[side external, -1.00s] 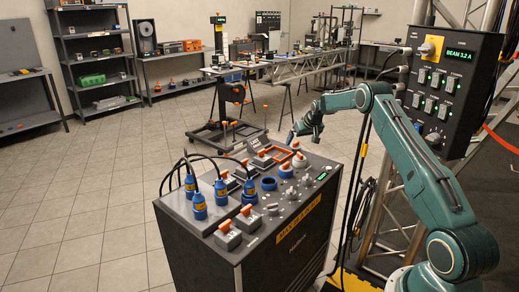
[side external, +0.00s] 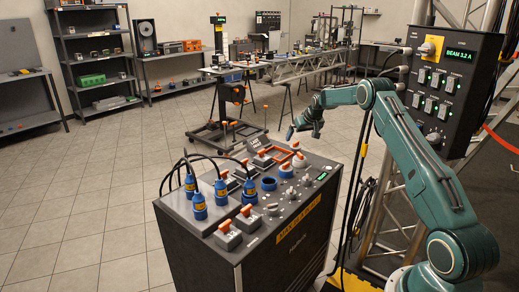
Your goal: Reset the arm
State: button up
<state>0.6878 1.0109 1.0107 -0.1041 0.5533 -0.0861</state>
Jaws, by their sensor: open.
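My gripper (side external: 304,132) is small in the side external view, at the end of my teal arm. It is open and appears empty, with its fingers pointing down. It hangs in the air near the back right part of a dark control cabinet (side external: 215,262), apart from what I can see of its top. Several blue plugs (side external: 221,192) with black cables stand upright in the cabinet top. Orange-topped switches (side external: 228,234) sit beside them.
Dark cables (side external: 349,205) hang between the cabinet and the truss. Tiled floor (side external: 90,195) lies open to the left. Shelves (side external: 100,62) and workbenches stand far back.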

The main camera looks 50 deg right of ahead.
jog(key=s+a+r+n+y, duration=0.1)
jog(key=s+a+r, duration=0.1)
jog(key=a+r, duration=0.75)
jog(key=s+a+r+n, duration=0.1)
jog(key=s+a+r, duration=0.2)
jog(key=a+r, duration=0.6)
jog(key=s+a+r+n, duration=0.1)
jog(key=s+a+r, duration=0.2)
jog(key=s+a, duration=0.3)
jog(key=s+a+r+n, duration=0.1)
jog(key=s+a+r, duration=0.2)
jog(key=s+a, duration=0.35)
jog(key=s+a+f, duration=0.1)
jog(key=s+a, duration=0.3)
jog(key=s, duration=0.3)
jog(key=s+a+f+n+y, duration=0.1)
jog(key=s+a+f, duration=0.1)
jog(key=s+a, duration=0.3)
jog(key=s+a+f+n+y, duration=0.1)
jog(key=s+a, duration=0.3)
jog(key=s, duration=0.6)
jog(key=shift+s+a+f, duration=0.15)
jog(key=shift+s+f, duration=0.05)
jog(key=shift+f, duration=0.4)
